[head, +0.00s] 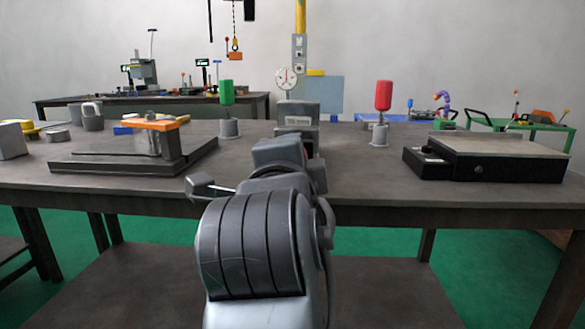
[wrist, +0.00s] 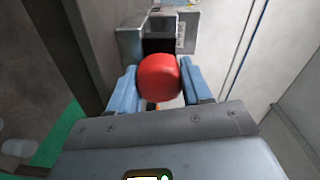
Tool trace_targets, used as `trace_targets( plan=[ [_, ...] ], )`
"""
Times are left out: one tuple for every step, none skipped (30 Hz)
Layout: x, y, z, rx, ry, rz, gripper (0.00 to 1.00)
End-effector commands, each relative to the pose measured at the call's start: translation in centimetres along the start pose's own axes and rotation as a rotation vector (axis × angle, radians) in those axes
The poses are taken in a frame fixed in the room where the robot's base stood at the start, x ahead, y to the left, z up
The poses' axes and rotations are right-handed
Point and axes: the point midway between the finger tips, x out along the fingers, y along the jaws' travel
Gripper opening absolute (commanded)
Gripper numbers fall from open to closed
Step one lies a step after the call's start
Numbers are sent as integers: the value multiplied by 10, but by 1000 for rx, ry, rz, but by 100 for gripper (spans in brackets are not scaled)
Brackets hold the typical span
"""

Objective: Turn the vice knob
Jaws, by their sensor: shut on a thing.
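A round red knob (wrist: 158,77) shows in the middle of the wrist view, in front of a grey metal vice body (wrist: 129,42) with a dark recess. My gripper (wrist: 158,86) has one blue finger on each side of the knob and is shut on it. In the head view my arm reaches forward over the table to the grey vice block (head: 298,110). My own arm hides the knob and the fingers there.
Green (head: 227,93) and red (head: 383,92) handles on grey bases stand left and right of the arm. A dark plate fixture (head: 85,160) is on the left of the table (head: 345,198), and a black box (head: 470,168) on the right.

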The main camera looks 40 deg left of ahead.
Motion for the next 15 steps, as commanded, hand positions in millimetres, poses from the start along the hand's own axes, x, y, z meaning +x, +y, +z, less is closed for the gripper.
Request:
trace_targets(
  plan=[
    [0, 4, 1, 45, -2, 5, 18],
    [0, 4, 1, 74, -4, 6, 18],
    [0, 5, 1, 112, -5, 6, 18],
    [0, 5, 1, 140, -6, 7, 18],
    [0, 5, 1, 168, -8, 7, 18],
    [0, 5, 1, 206, -8, 8, 18],
    [0, 5, 1, 235, -9, 8, 18],
    [0, 5, 1, 263, -9, 9, 18],
    [0, 5, 1, 300, -11, 9, 18],
    [0, 5, 1, 329, -12, 10, 18],
    [0, 5, 1, 359, -13, 11, 18],
    [0, 5, 1, 396, -14, 12, 18],
    [0, 5, 1, 424, -16, 13, 18],
    [0, 6, 2, 453, -17, 13, 18],
    [0, 6, 2, 491, -18, 14, 18]
  ],
)
